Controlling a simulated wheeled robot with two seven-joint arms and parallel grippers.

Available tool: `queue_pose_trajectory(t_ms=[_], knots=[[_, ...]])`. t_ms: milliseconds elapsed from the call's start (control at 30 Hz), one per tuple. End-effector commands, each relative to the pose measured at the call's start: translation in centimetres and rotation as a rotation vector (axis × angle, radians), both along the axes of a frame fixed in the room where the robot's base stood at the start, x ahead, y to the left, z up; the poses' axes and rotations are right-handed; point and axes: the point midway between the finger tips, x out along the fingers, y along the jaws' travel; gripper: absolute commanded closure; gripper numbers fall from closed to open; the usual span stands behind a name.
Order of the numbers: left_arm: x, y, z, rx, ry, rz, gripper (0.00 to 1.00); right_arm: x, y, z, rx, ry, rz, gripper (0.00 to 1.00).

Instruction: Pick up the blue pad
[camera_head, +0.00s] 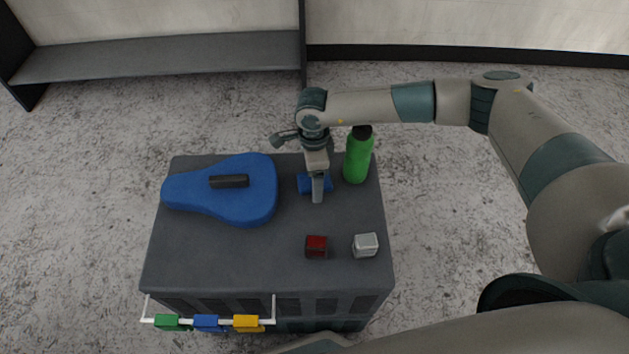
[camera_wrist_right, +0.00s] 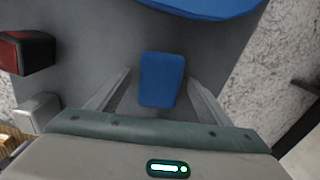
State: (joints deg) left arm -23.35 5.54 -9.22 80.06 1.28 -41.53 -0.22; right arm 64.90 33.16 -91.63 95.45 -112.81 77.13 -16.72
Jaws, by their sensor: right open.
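The blue pad (camera_head: 304,184) lies on the grey top of the cart (camera_head: 230,262), near its far edge. My right gripper (camera_head: 317,198) hangs over the pad and hides its middle in the head view. In the right wrist view the whole blue pad (camera_wrist_right: 161,79) shows between the two open fingers of the right gripper (camera_wrist_right: 158,88), with a gap on each side. The gripper holds nothing. My left gripper is not in view.
A green bottle (camera_head: 357,160) stands just right of my right gripper. A blue case with a black handle (camera_head: 232,206) lies left. A red block (camera_head: 316,246) and a white block (camera_head: 365,245) sit nearer the front. The cart top's front left is clear.

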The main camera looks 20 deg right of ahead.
Motion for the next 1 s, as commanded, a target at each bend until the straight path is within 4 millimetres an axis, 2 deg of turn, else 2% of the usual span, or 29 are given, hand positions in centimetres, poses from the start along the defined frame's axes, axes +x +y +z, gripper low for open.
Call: queue_pose_trajectory(t_ms=[167, 333, 767, 1000], knots=[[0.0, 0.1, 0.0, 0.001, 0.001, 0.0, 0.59, 0.0, 0.0, 0.0, 0.0, 0.0, 0.0, 0.3], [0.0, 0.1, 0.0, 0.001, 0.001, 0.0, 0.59, 0.0, 0.0, 0.0, 0.0, 0.0, 0.0, 0.7], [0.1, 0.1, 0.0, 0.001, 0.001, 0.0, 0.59, 0.0, 0.0, 0.6, 0.0, -0.001, 0.0, 0.72], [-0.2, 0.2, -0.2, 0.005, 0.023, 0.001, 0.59, 0.1, 0.0, 3.5, 0.002, -0.003, 0.0, 0.72]])
